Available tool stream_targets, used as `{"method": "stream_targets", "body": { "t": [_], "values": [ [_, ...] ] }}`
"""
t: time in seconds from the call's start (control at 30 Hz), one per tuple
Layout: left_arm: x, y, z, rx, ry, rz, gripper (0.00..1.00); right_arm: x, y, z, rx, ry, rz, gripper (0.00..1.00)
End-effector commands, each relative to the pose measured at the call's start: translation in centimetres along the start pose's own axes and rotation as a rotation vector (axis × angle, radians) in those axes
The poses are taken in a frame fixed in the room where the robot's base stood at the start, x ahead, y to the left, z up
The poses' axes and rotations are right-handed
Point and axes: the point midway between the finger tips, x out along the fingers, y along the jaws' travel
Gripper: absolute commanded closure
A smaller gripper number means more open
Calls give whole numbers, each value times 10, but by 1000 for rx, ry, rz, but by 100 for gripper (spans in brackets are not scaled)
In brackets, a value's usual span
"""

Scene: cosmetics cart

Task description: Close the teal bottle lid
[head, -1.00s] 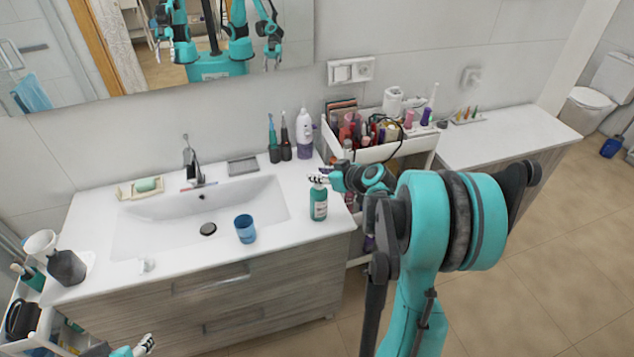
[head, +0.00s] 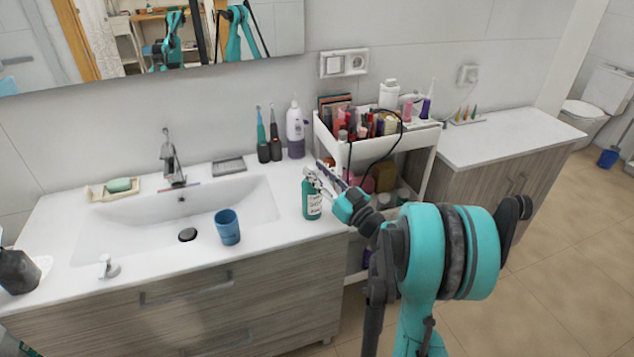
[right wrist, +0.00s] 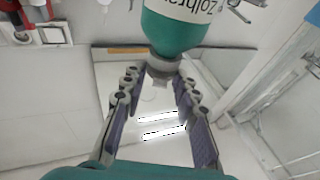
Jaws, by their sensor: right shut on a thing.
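The teal bottle (head: 312,208) with a white label stands upright near the front right of the white sink counter. My right gripper (head: 322,178) reaches in from the right at the height of its top. In the right wrist view the bottle (right wrist: 178,30) appears upside down, with its grey lid (right wrist: 163,67) between the fingertips of my right gripper (right wrist: 160,85), which is shut on the lid. Whether the lid sits fully on the neck cannot be told. My left gripper is not in view.
A blue cup (head: 228,227) stands left of the bottle by the basin (head: 135,215). A white-purple bottle (head: 296,132) and two electric toothbrushes (head: 269,138) stand behind. A white cart (head: 400,142) full of cosmetics is close on the right. Counter around the bottle is clear.

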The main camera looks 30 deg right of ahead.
Motion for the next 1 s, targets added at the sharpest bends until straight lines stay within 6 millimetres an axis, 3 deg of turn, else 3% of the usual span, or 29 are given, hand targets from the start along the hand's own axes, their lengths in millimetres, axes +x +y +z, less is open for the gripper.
{"method": "stream_targets", "body": {
  "t": [0.2, 0.67, 0.7, 0.77, 1.0],
  "values": [
    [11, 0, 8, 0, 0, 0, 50, -2, 0, 4, -2, 48, 0, 99],
    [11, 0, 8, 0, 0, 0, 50, -1, 0, 3, -1, 60, 0, 99],
    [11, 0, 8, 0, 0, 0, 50, -1, 0, 3, -1, 60, 0, 63],
    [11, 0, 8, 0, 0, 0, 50, -1, 0, 2, -1, 60, 0, 49],
    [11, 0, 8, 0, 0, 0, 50, -1, 0, 2, 0, 61, 0, 49]
  ]
}}
